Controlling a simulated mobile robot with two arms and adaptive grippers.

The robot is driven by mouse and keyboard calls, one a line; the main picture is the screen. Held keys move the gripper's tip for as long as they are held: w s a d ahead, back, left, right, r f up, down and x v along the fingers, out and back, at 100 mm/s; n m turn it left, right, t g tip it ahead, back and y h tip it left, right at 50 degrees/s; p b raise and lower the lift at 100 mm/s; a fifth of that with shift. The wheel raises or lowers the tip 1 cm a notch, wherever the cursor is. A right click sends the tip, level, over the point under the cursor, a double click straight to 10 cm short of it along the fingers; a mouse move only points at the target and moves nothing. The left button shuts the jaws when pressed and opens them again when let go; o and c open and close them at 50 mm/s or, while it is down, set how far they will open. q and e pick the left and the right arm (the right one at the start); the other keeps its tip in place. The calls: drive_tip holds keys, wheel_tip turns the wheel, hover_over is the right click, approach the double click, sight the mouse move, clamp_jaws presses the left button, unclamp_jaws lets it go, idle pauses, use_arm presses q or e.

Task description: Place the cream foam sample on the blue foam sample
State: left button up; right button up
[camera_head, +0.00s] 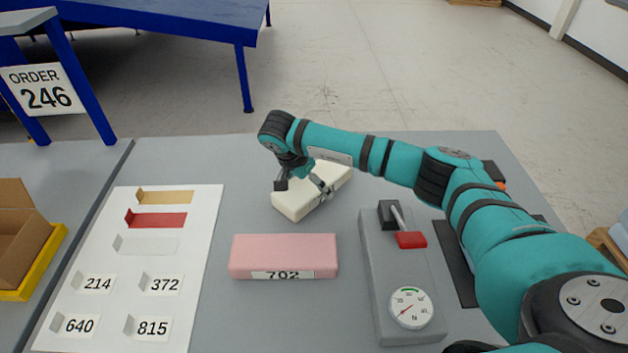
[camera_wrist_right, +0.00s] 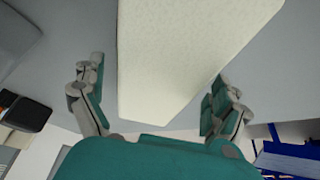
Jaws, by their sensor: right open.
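The cream foam sample (camera_head: 298,203) is a pale block lying at an angle on the grey table, behind the pink block. My right gripper (camera_head: 303,185) is over it with its fingers spread to either side. In the right wrist view the cream foam (camera_wrist_right: 185,60) fills the middle, between the two open fingers (camera_wrist_right: 158,98). The fingers look apart from its sides there. Part of the cream block is hidden by the gripper and arm. I see no blue foam sample in either view. My left gripper is not in view.
A pink foam block (camera_head: 284,252) labelled 702 lies in front. A grey gauge device (camera_head: 385,290) with a red-handled lever (camera_head: 410,239) is at right. A white card (camera_head: 190,260) with colour strips and numbered labels is at left. A yellow tray (camera_head: 45,262) holds a cardboard box (camera_head: 20,225).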

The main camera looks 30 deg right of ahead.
drive_tip(key=shift+w+f, duration=0.1)
drive_tip(key=shift+f, duration=0.2)
drive_tip(key=c, duration=0.7)
drive_tip(key=shift+c, duration=0.3)
